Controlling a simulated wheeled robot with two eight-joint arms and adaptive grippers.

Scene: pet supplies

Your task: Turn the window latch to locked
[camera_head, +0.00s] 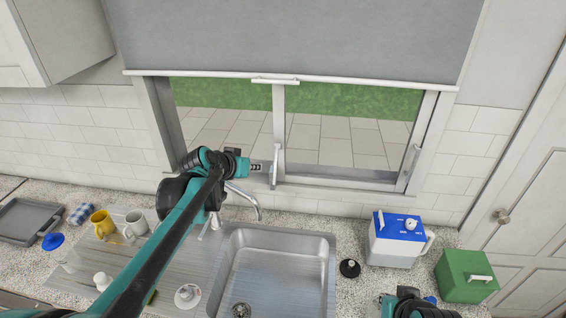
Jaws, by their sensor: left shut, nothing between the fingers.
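The window (281,130) is behind the sink under a lowered grey blind. A slim pale handle that looks like the latch (275,165) stands near upright on the middle frame post. A similar pale handle (412,167) is on the right frame post, tilted. My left gripper (257,168) reaches over the sink to the window. It is shut and empty, its tip just left of the middle handle; I cannot tell whether they touch. My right gripper (412,306) shows only partly at the bottom edge, and its fingers cannot be made out.
A faucet (248,199) rises below my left gripper, behind the steel sink (330,270). A blue-lidded white container (399,240), a green box (466,276) and a black round lid (349,268) stand right of it. Yellow (101,222) and white (135,222) mugs stand left.

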